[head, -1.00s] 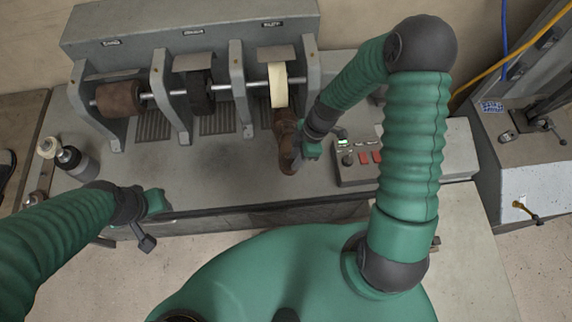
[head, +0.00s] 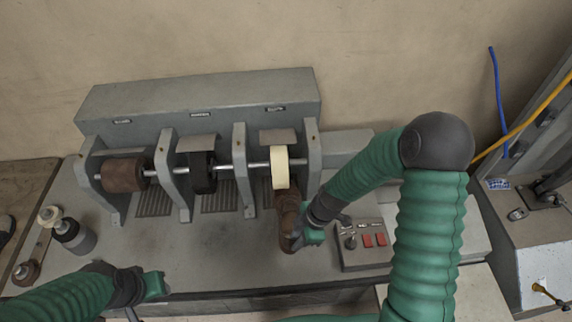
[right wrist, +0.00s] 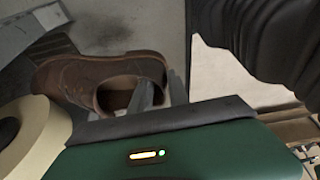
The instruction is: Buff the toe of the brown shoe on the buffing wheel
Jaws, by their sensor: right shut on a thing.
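The brown shoe (head: 287,213) is in my right gripper (head: 297,238), in front of the cream buffing wheel (head: 279,168), the rightmost wheel. In the right wrist view the shoe (right wrist: 75,82) lies with its toe to the left. The gripper's fingers (right wrist: 150,95) are shut on its heel end, at the opening. The wheel (right wrist: 35,138) shows at lower left, close beside the toe. In the head view the toe end meets the wheel's lower edge; I cannot tell whether they touch. My left gripper (head: 150,288) is low at the left, away from the shoe; its jaws are unclear.
A brown roller (head: 123,174) and a black wheel (head: 202,172) share the shaft, between grey upright brackets. A control box (head: 366,243) with red buttons stands right of the shoe. The bench before the left wheels is clear.

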